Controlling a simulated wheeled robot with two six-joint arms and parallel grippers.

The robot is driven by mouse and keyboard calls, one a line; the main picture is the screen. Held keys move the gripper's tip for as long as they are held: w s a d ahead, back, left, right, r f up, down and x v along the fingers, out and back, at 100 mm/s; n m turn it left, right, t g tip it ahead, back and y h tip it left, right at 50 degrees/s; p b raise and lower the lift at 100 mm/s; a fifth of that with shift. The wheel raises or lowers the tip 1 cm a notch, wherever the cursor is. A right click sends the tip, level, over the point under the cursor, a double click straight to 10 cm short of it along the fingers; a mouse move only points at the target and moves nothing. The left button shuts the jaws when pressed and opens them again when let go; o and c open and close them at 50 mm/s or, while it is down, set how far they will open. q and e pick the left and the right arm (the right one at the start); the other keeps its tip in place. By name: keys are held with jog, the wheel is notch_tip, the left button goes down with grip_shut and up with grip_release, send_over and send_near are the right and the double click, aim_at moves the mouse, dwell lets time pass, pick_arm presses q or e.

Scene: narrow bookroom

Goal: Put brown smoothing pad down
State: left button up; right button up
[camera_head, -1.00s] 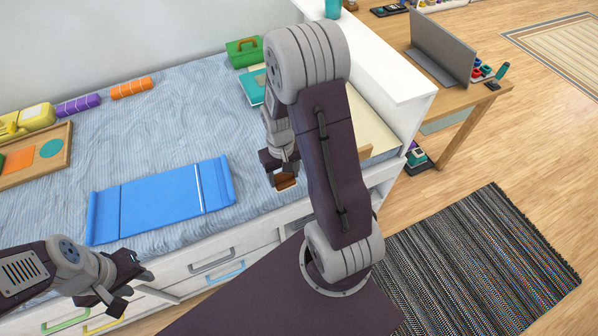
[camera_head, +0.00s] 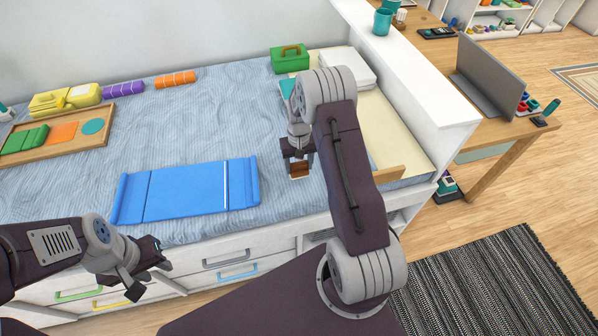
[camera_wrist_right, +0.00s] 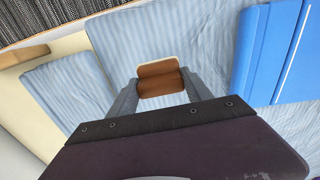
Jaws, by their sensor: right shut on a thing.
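My right gripper (camera_head: 299,160) is shut on the brown smoothing pad (camera_head: 299,170), above the blue bedding. The right wrist view shows the brown smoothing pad (camera_wrist_right: 161,82) between the two fingers, with a pale edge on its far side. Whether it touches the bedding is hard to tell. My left gripper (camera_head: 148,275) is in front of the bed's drawers, with its fingers apart and nothing between them.
A blue folding mat (camera_head: 185,192) lies left of the right gripper. A wooden tray (camera_head: 108,112) with coloured pieces is at the far left. A green box (camera_head: 290,60) and white stack (camera_head: 345,66) stand at the back. Bare bedding (camera_head: 200,120) lies between.

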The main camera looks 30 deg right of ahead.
aim_at(299, 169)
jog(key=shift+f, duration=2)
jog(key=shift+f, duration=0.2)
jog(key=o, duration=1.2)
notch_tip(299, 169, up, 12)
jog(key=shift+r, duration=0.25)
jog(key=s+a+r+n, duration=0.1)
jog(key=s+a, duration=0.2)
jog(key=s, duration=0.3)
jog(key=s+a+r, duration=0.2)
jog(key=s+a, duration=0.2)
jog(key=s, duration=0.2)
jog(key=s+a+r+n+t, duration=0.1)
jog(key=s+a, duration=0.3)
jog(key=s, duration=0.2)
jog(key=shift+s+r+n, duration=0.1)
jog(key=shift+r+n, duration=0.2)
jog(key=shift+r, duration=0.05)
